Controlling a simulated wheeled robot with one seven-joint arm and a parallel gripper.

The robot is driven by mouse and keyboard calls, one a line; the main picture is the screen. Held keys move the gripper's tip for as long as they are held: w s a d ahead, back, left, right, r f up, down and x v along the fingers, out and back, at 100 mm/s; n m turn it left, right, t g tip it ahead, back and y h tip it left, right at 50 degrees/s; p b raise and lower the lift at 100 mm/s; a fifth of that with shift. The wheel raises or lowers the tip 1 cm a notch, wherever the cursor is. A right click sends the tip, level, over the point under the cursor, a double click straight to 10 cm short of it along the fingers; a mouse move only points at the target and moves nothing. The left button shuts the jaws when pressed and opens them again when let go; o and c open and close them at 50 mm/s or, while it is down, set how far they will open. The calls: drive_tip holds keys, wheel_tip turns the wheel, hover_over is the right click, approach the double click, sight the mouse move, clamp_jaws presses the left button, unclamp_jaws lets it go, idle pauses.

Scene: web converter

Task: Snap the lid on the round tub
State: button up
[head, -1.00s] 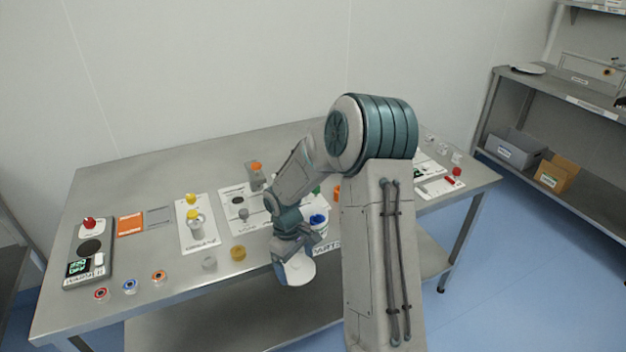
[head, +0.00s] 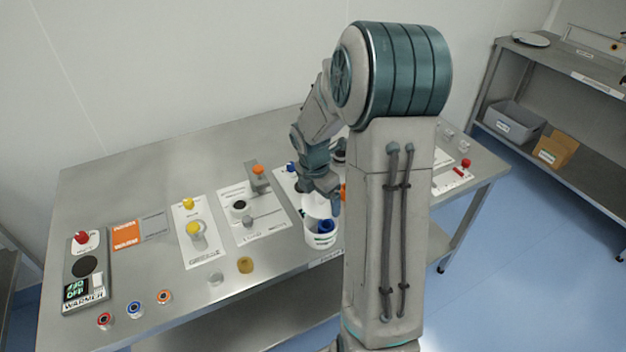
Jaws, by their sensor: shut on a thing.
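The round white tub (head: 312,239) stands near the front edge of the table, left of my arm column. It has a label with green print, and something blue shows in it. My gripper (head: 326,203) is just above the tub, shut on the white lid (head: 315,206). The lid appears tilted over the back of the tub, apart from a full seat on its rim. My fingers and arm hide part of the lid, and I cannot tell whether it touches the tub.
On the steel table (head: 200,300), a warmer (head: 84,268) stands at far left. Several small rings and cups lie along the front. Station cards (head: 198,232) with yellow and orange knobs stand left of the tub. A shelf (head: 560,90) with bins is at right.

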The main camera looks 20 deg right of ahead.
drive_tip(key=shift+w, duration=0.15)
wheel_tip(320, 180, down, 6)
drive_tip(key=b, duration=0.5)
drive_tip(key=shift+d+b, duration=0.1)
drive_tip(key=shift+b, duration=0.2)
drive_tip(key=shift+p, duration=0.5)
idle(0.9)
drive_tip(key=shift+f+p, duration=0.15)
drive_tip(key=shift+p, duration=0.15)
idle(1.3)
drive_tip(key=o, duration=0.7)
